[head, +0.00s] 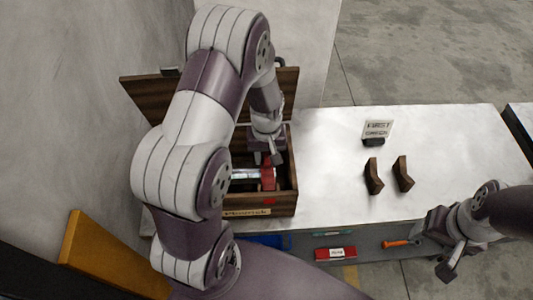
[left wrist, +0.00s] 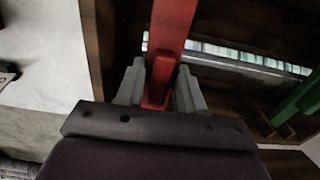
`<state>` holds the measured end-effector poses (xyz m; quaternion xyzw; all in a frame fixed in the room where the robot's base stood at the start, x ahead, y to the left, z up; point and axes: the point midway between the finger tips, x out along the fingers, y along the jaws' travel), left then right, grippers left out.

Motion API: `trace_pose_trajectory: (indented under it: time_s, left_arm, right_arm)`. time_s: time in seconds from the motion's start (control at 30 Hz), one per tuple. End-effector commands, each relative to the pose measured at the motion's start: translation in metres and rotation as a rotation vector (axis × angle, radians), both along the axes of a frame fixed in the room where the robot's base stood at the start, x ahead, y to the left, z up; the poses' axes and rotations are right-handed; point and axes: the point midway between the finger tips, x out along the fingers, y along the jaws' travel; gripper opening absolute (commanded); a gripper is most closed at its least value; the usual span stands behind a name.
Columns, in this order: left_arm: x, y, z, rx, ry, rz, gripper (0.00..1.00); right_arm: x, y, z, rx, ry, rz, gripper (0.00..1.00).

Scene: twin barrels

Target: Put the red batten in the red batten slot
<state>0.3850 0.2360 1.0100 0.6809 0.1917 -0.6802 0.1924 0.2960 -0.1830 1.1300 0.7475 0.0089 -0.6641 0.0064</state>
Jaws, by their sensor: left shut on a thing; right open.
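The red batten (head: 268,179) is in the dark wooden box (head: 262,209), below my left gripper (head: 266,158). In the left wrist view the red batten (left wrist: 172,30) stands between the two grey fingers of my left gripper (left wrist: 160,90), which is shut on it. Its far end runs out of the picture. A small red mark (head: 268,201) shows at the box's front edge; I cannot tell whether it marks the red batten slot. The slot itself is not clearly visible. My right gripper (head: 452,258) is open and empty off the table's front right.
The box's lid (head: 150,98) stands open behind. A pale bar (left wrist: 235,57) and a green piece (left wrist: 296,104) lie inside. Two brown brackets (head: 373,177) and a small sign (head: 377,128) stand on the white table (head: 440,150). A red case (head: 335,254) lies on the lower shelf.

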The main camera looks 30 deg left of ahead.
Motion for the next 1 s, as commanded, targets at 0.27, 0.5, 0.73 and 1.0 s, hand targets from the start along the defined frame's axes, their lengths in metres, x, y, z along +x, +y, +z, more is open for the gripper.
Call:
trace_pose_trajectory:
  time_s: [0.27,0.5,0.73,1.0]
  left_arm:
    - [0.000,0.000,-0.008,0.000,0.000,0.000,0.07]
    - [0.000,0.000,-0.014,0.000,0.000,0.000,0.07]
    - [0.000,0.000,-0.020,0.000,0.000,0.000,0.07]
    - [0.000,0.000,-0.018,0.000,0.000,0.000,0.67]
  right_arm:
    - [0.000,0.000,-0.006,0.000,0.000,0.000,0.67]
    - [0.000,0.000,-0.010,0.000,0.000,0.000,0.67]
    - [0.000,0.000,-0.014,0.000,0.000,0.000,0.67]
    - [0.000,0.000,-0.012,0.000,0.000,0.000,0.67]
